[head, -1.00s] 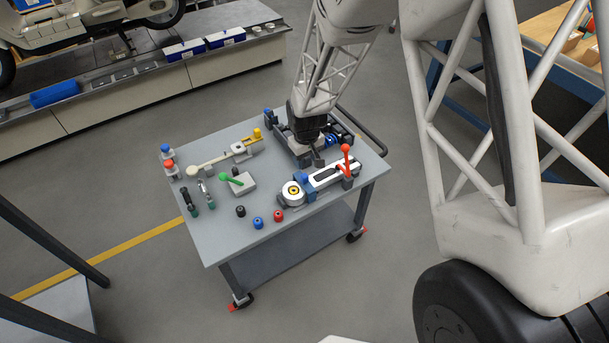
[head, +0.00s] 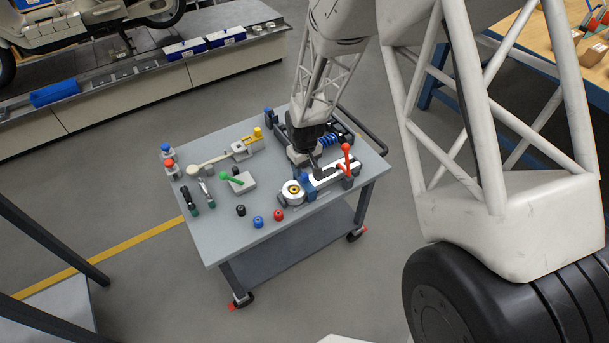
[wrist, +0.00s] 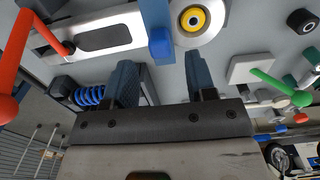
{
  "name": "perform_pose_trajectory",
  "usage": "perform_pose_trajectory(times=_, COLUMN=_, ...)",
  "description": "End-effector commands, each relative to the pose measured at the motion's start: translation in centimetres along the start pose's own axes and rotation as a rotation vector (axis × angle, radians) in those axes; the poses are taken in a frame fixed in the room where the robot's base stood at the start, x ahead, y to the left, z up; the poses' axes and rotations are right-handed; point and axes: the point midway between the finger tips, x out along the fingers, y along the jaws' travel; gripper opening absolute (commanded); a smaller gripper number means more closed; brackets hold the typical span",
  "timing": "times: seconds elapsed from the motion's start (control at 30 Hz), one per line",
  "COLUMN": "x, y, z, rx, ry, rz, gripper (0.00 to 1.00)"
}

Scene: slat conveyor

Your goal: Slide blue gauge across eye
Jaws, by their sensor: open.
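The blue gauge (head: 307,184) is a small upright blue block at the left end of a metal fixture, right beside the round eye (head: 293,191) with its yellow ring. In the wrist view the blue gauge (wrist: 161,46) stands beyond my fingertips, roughly in line with the gap between them. The eye (wrist: 194,19) shows just right of it, cut by the top edge. My gripper (wrist: 160,72) is open with nothing between its fingers. In the head view my gripper (head: 313,168) is low over the fixture, close behind the gauge; contact cannot be told.
A red-knobbed lever (head: 346,160) stands at the fixture's right end. A green-handled lever (head: 233,178) is to the left. Blue (head: 258,222), red (head: 278,215) and black (head: 240,210) knobs lie in front. A blue spring (head: 327,141) lies behind. The table's (head: 225,240) front left is clear.

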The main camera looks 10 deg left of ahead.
Motion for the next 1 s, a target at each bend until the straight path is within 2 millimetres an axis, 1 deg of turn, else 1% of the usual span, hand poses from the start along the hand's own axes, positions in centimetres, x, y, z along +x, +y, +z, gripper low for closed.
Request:
perform_pose_trajectory(times=0.1, x=1.5, y=0.0, z=0.0, rx=0.000, ry=-0.001, rz=0.000, gripper=0.51)
perform_pose_trajectory(times=0.3, x=3.4, y=0.0, z=0.0, rx=0.000, ry=0.000, rz=0.000, gripper=0.51)
perform_pose_trajectory(times=0.4, x=4.0, y=0.0, z=0.0, rx=0.000, ry=0.000, rz=0.000, gripper=0.51)
perform_pose_trajectory(times=0.6, x=4.5, y=0.0, z=0.0, rx=0.000, ry=0.001, rz=0.000, gripper=0.51)
perform_pose_trajectory(times=0.83, x=4.5, y=0.0, z=0.0, rx=0.000, ry=0.001, rz=0.000, gripper=0.51)
perform_pose_trajectory(times=0.87, x=4.5, y=0.0, z=0.0, rx=0.000, ry=0.001, rz=0.000, gripper=0.50)
perform_pose_trajectory(times=1.0, x=4.5, y=0.0, z=0.0, rx=0.000, ry=0.001, rz=0.000, gripper=0.28)
